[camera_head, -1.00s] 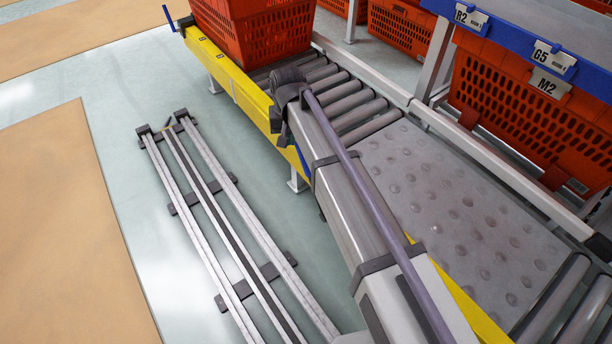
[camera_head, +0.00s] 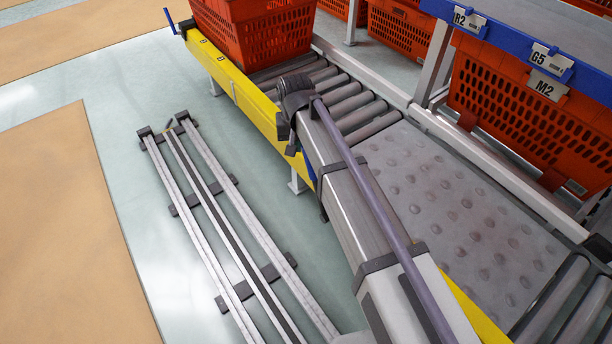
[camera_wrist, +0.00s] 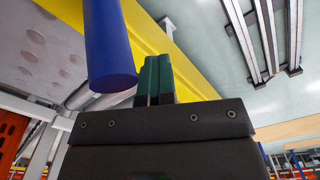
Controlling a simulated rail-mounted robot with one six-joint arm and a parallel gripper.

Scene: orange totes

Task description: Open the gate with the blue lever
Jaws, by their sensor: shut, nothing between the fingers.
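A thick blue rod (camera_wrist: 108,45), which looks like a lever, stands close to my gripper (camera_wrist: 154,62) in the wrist view, with its rounded end towards the camera. My gripper's dark green fingers are shut together and empty, just right of the rod's end. I cannot tell whether they touch it. In the head view my arm hides my gripper, and only a thin blue sliver (camera_head: 308,167) shows beside the arm at the yellow rail. Another blue lever (camera_head: 170,20) sticks up at the far left end of the yellow rail. I cannot make out the gate.
The yellow rail (camera_head: 217,66) edges a roller conveyor. An orange tote (camera_head: 262,40) stands at its far end. A grey plate with bumps (camera_head: 450,190) lies beside my arm and looks empty. Floor rails (camera_head: 205,205) run at the left. More totes stand under the blue-edged shelf (camera_head: 500,40).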

